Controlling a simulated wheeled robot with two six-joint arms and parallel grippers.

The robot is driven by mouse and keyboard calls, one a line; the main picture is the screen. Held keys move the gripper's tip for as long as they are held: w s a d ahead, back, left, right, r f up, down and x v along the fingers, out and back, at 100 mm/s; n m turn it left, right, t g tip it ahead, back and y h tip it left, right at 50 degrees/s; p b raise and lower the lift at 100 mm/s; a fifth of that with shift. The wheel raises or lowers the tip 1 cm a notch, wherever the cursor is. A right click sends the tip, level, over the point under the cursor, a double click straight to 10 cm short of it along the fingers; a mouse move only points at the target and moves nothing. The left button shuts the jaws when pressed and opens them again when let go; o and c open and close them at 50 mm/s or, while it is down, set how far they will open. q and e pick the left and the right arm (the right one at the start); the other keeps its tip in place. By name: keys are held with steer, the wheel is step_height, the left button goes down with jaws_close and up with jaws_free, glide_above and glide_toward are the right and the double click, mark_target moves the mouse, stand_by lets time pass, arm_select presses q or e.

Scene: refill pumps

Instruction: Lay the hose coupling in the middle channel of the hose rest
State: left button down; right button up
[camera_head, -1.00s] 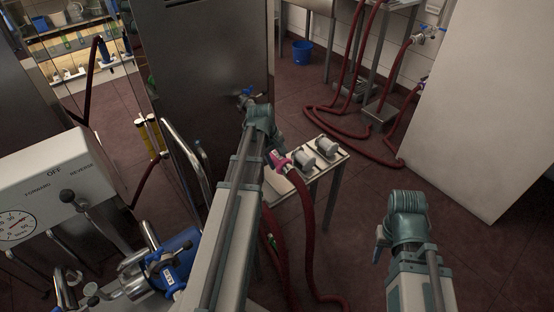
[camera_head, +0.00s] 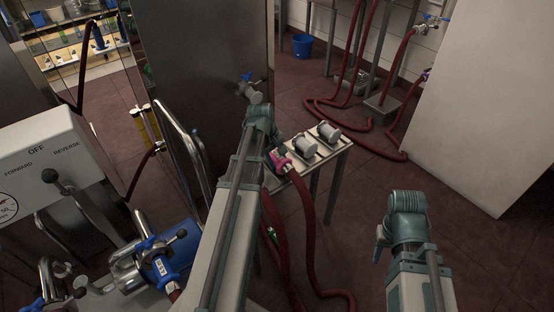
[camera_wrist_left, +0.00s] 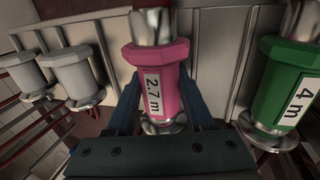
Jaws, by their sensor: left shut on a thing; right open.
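The pink hose coupling, labelled 2.7 m (camera_wrist_left: 170,75), is between the blue fingers of my left gripper (camera_wrist_left: 160,105), which is shut on it. In the head view the pink coupling (camera_head: 281,163) is at the near left end of a small side table, with a red hose hanging from it. In the left wrist view a pale metal plate (camera_wrist_left: 115,40) is behind it. I cannot tell which part is the hose rest's middle channel, or whether the coupling touches it. My right gripper (camera_head: 379,243) is open, apart at the right; its fingers are mostly hidden.
A green coupling labelled 4 m (camera_wrist_left: 285,85) is close right of the pink one. A steel cabinet (camera_head: 200,60) stands behind my left arm; a pump (camera_head: 35,155) is at left.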

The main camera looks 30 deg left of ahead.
stand_by(0.4)
arm_select(q)
steer(key=shift+c, duration=1)
jaws_free()
steer(key=shift+s, duration=0.1)
steer(key=p+v, duration=1.3)
steer(key=shift+r, duration=0.4)
steer(key=shift+d, duration=0.1)
